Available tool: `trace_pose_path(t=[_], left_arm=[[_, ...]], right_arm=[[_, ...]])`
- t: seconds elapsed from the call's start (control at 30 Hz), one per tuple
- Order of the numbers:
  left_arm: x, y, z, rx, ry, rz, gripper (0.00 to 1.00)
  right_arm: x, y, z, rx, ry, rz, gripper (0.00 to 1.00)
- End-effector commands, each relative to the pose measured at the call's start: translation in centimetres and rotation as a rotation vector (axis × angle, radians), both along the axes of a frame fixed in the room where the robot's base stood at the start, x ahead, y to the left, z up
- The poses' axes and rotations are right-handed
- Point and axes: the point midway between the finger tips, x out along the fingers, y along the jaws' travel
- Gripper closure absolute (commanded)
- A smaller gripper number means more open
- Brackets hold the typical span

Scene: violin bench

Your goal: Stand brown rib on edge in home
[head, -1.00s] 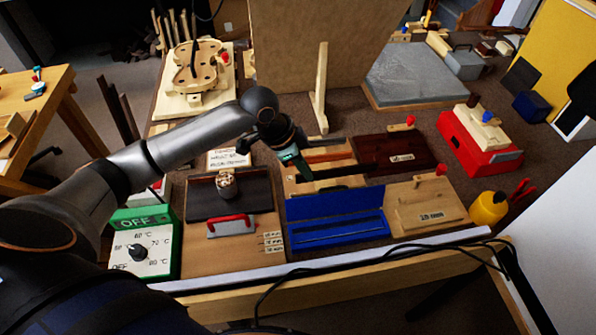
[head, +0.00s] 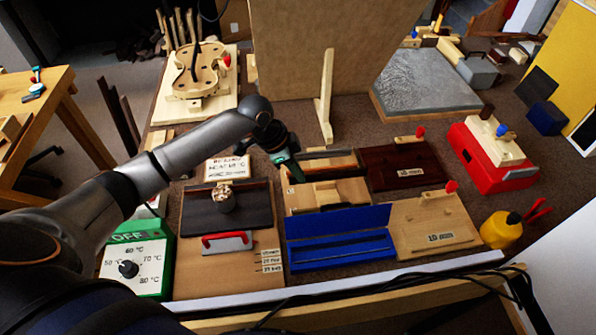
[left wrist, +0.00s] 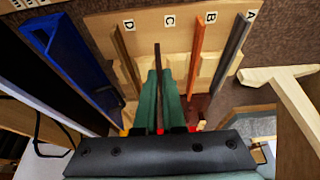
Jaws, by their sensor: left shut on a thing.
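The brown rib (left wrist: 157,58) is a thin dark strip between the green fingers of my left gripper (left wrist: 159,76) in the left wrist view. It is seen edge-on, upright. My left gripper (head: 293,176) is shut on it at the left part of the light wooden rack (head: 352,188). The rack (left wrist: 182,40) has labels A, B, C and D. The rib lines up with label C, between an orange strip (left wrist: 197,55) by B and a tan strip (left wrist: 126,58) by D. I cannot tell whether its lower edge touches the rack. My right gripper is not in view.
A grey strip (left wrist: 234,52) stands by label A. An open blue case (head: 340,255) lies in front of the rack, and a dark red board (head: 415,155) lies to its right. A wooden upright stand (head: 325,105) is behind. A dark plate with a pot (head: 225,198) lies to the left.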

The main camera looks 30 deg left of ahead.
Motion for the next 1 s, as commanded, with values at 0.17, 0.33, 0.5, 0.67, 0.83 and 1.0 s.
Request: trace_pose_path(t=[0.17, 0.33, 0.5, 0.67, 0.83, 1.0], left_arm=[[0.0, 0.0, -2.1, 0.0, -0.001, 0.0, 1.0], [0.0, 0.0, -3.4, 0.0, 0.001, 0.0, 1.0], [0.0, 0.0, -4.9, 0.0, 0.002, 0.001, 1.0], [0.0, 0.0, -5.6, 0.0, 0.0, 0.0, 1.0], [0.0, 0.0, -5.7, -0.001, -0.001, 0.0, 1.0], [0.0, 0.0, -5.7, 0.0, 0.0, 0.0, 0.88]], right_arm=[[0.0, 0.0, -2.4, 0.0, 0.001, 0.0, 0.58], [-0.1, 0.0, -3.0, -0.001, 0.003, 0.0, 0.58], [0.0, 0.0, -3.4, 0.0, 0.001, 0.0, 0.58], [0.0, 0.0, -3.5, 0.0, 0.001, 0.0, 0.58], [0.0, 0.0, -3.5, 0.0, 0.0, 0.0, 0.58], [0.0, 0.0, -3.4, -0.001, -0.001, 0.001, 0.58]])
